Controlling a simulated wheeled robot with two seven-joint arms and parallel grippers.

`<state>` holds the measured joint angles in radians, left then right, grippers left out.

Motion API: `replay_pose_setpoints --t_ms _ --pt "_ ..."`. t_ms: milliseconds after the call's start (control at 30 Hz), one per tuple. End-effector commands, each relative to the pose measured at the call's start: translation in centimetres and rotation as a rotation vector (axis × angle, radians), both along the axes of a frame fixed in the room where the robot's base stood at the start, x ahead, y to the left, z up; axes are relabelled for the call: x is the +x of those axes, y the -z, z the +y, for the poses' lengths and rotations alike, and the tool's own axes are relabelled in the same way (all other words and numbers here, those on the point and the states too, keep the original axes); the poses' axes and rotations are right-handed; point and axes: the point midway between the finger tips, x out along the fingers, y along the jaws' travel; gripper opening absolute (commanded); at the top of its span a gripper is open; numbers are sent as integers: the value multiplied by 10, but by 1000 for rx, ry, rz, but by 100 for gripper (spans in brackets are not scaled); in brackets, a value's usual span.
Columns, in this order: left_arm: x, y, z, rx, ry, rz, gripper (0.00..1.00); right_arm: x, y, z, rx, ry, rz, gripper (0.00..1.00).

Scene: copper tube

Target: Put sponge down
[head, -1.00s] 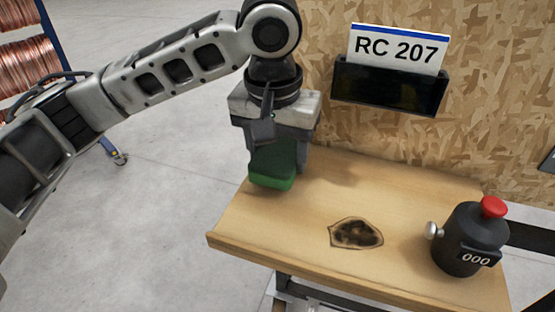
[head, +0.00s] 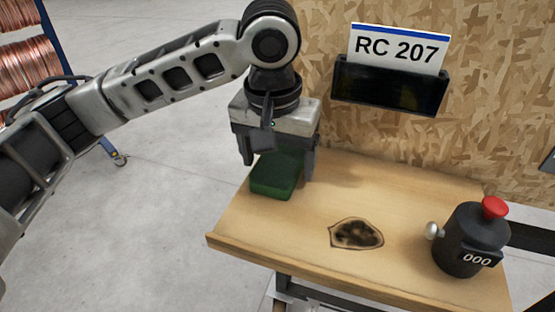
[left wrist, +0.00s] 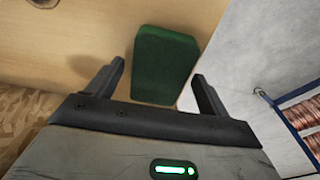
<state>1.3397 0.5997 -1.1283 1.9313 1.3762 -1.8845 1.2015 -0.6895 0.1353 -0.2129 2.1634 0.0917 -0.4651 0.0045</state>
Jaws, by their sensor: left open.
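The green sponge (head: 274,178) lies on the wooden table (head: 290,226) near its far left part. My left gripper (head: 277,162) is just above it, pointing down, with its fingers spread apart. In the left wrist view the sponge (left wrist: 164,66) shows between and beyond the two open fingertips (left wrist: 160,78), with a gap on each side. The gripper body hides the top back of the sponge in the head view. My right gripper is not in view.
A dark burnt-looking stain (head: 356,234) marks the table's middle. A black counter with a red button (head: 468,238) stands at the right. A black holder (head: 390,88) with an "RC 207" card is on the chipboard wall. Copper coils (head: 28,62) stand at far left.

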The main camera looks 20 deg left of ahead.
Motion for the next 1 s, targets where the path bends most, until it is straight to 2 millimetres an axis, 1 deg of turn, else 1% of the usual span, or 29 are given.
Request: replay_pose_setpoints --t_ms 33,167,300,500,600,700,1000 --pt "0 -10 0 -1 0 -4 80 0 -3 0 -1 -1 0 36" --pt "-3 -38 -1 -2 2 -6 80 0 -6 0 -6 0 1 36" --pt "-7 -70 0 -1 0 -7 80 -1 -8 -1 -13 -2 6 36" --pt "-11 -102 0 1 0 -4 80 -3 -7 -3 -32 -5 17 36" --pt "-12 -110 0 1 -1 -3 80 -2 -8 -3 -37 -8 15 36" --pt "-13 -114 0 0 -1 -1 80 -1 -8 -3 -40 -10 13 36" --pt "-13 -114 0 0 -1 -1 80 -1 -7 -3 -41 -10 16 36"
